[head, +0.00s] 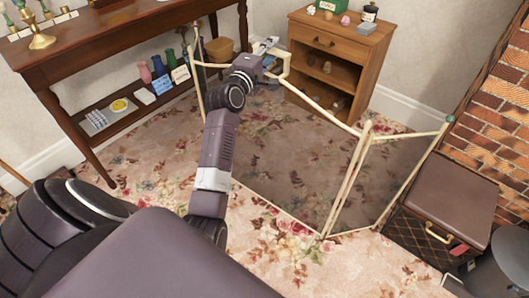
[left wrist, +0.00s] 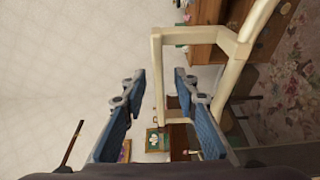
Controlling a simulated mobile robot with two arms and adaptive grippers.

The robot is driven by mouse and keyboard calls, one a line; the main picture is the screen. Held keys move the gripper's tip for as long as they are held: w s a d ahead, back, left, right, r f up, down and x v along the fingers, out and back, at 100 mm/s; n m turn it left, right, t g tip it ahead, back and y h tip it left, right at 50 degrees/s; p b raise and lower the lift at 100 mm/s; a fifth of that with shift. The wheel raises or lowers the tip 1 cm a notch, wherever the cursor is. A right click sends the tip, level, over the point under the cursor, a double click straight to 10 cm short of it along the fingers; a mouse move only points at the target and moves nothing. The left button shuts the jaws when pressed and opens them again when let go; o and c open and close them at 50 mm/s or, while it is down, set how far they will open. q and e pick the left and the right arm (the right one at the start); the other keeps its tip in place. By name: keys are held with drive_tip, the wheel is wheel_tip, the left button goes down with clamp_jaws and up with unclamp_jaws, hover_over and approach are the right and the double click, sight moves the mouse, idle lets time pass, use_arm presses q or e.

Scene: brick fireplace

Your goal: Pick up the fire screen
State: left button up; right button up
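The fire screen (head: 352,178) stands on the floral carpet, with a cream frame and dark see-through folding panels. Its cream handle also shows in the left wrist view (left wrist: 158,72). My left gripper (head: 268,48) is at the screen's top edge, beside the raised handle. In the left wrist view, the blue-padded fingers of my left gripper (left wrist: 158,85) are apart. One bar of the handle appears between them, with gaps on both sides; I cannot tell its exact depth. My left arm hides part of the left panel. My right gripper is out of view.
A wooden cabinet (head: 345,50) stands behind the screen. A dark wood console table (head: 125,35) with vases and small items is at the left. A brown padded box (head: 452,195) and brick fireplace (head: 490,110) are at the right. Carpet in front is clear.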

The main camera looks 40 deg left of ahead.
use_arm(q)
drive_tip(key=shift+w, duration=0.2)
clamp_jaws()
idle(0.4)
drive_tip(key=shift+a+r, duration=0.1)
drive_tip(key=shift+r, duration=0.25)
